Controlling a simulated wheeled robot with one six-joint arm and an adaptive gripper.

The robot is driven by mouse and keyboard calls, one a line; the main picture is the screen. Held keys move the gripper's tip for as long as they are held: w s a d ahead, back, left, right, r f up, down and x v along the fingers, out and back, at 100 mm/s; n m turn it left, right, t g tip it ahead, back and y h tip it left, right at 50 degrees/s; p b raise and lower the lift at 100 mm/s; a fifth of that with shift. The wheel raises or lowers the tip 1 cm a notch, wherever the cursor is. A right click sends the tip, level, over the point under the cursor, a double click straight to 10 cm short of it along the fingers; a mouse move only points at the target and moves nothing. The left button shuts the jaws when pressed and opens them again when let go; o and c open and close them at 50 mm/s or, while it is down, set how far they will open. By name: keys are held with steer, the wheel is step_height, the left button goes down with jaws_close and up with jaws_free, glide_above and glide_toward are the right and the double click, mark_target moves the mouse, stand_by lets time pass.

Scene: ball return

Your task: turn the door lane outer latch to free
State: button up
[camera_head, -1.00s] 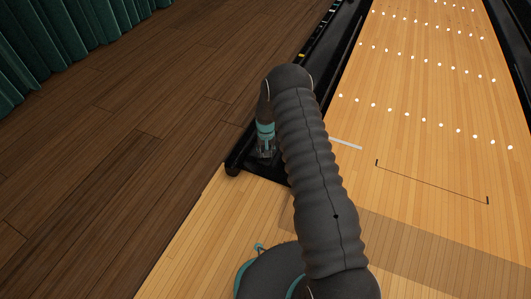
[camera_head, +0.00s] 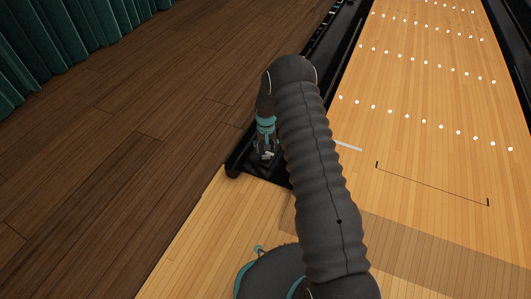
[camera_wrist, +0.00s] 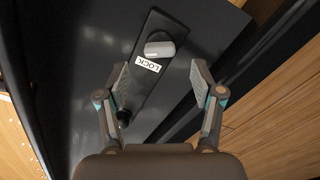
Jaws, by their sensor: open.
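The latch (camera_wrist: 163,49) is a grey rounded handle on a black strip-shaped plate (camera_wrist: 150,90), set on a dark panel (camera_wrist: 85,60). It lies roughly level across the upper part of the plate in the wrist view. A white label reading LOCK (camera_wrist: 148,64) sits just below it. My gripper (camera_wrist: 159,72) is open and empty, with one finger on each side of the plate. The fingertips look a little short of the handle, and contact cannot be told. In the head view my gripper (camera_head: 266,153) is over the black lane-side housing (camera_head: 234,165), and my arm hides part of it.
A small dark knob (camera_wrist: 123,117) stands at the plate's lower end, near the left finger. The pale bowling lane (camera_head: 420,120) lies to the right. Dark wood floor (camera_head: 110,150) is clear to the left, with a green curtain (camera_head: 60,35) beyond.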

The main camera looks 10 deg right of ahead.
mark_target(266, 155)
step_height(266, 155, up, 8)
steer(key=shift+f, duration=0.1)
stand_by(0.6)
steer(key=s+f+g, duration=0.1)
steer(key=s+f, duration=0.1)
steer(key=s, duration=0.3)
steer(key=s+r+t+p, duration=0.2)
steer(key=s+r+p, duration=0.1)
steer(key=s+r, duration=0.9)
steer(key=s+r+n+t+p, duration=0.1)
steer(key=s+r+p, duration=0.3)
steer(key=s+r, duration=0.7)
steer(key=s+r+t+p, duration=0.3)
steer(key=s+r, duration=0.9)
steer(key=r, duration=1.6)
steer(key=shift+s+r+t, duration=0.15)
steer(key=shift+s+t, duration=0.15)
steer(key=shift+a, duration=0.1)
steer(key=shift+c, duration=0.3)
